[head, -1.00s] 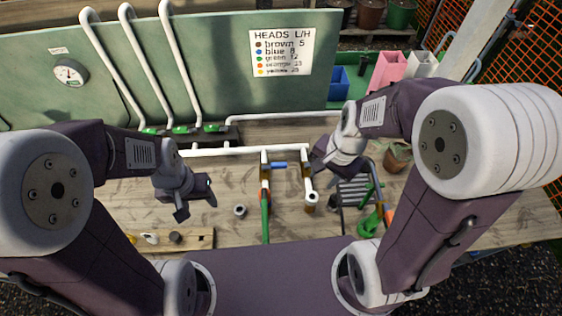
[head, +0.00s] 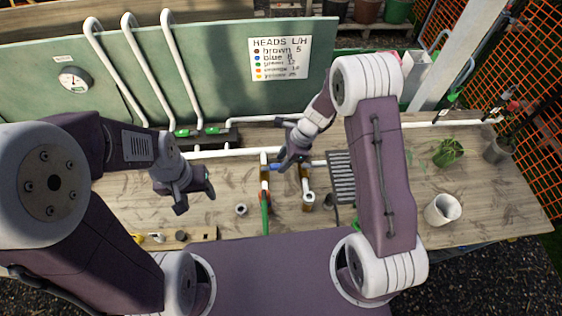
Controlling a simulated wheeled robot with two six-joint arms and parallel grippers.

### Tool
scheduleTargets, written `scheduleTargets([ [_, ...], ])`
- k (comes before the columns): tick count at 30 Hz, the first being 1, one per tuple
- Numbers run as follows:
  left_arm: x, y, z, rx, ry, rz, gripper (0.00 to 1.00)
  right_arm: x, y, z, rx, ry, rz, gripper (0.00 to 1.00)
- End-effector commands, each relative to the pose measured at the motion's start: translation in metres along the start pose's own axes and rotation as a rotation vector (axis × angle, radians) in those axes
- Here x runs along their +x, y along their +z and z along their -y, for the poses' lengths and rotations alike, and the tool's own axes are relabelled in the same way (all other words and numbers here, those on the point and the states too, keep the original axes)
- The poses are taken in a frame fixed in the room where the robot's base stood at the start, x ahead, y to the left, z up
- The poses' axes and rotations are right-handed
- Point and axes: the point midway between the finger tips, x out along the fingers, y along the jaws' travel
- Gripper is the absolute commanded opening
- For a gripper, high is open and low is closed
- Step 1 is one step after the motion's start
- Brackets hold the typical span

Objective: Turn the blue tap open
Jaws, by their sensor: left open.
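The blue tap (head: 276,167) sits on the white pipework at the middle of the bench, between two upright pipe pieces. Part of it is hidden by my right gripper (head: 285,163), which reaches down from the right with its fingers right at the tap. I cannot tell whether they touch it or how wide they are apart. My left gripper (head: 197,203) is open and empty above the bench, left of the tap.
A green hose piece (head: 265,215) hangs below the pipework. A small white ring (head: 241,209) lies on the bench. A dark grating (head: 341,177), a white pot (head: 443,209) and a plant (head: 448,152) stand to the right. A sign (head: 279,58) is on the green back board.

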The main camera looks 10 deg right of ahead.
Motion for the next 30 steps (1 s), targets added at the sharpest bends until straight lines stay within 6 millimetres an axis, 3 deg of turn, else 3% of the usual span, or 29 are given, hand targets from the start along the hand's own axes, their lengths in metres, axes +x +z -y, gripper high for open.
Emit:
scheduleTargets([
  [4,-0.001,0.000,0.000,0.000,0.000,0.000,0.57,0.015,0.000,0.000,0.000,0.000,0.000,0.38],
  [12,-0.001,0.000,0.000,0.000,0.000,0.000,0.57,0.017,0.000,0.000,-0.001,-0.001,0.000,0.38],
  [16,-0.001,0.000,0.000,0.000,0.000,0.000,0.57,0.017,0.000,0.000,-0.001,-0.001,0.000,0.02],
  [17,-0.001,0.000,0.000,0.000,0.000,0.000,0.57,0.017,0.000,0.000,-0.001,-0.001,0.000,0.00],
  [30,-0.001,0.000,0.000,0.000,0.000,0.000,0.57,0.016,0.000,0.001,-0.001,-0.001,0.000,0.00],
])
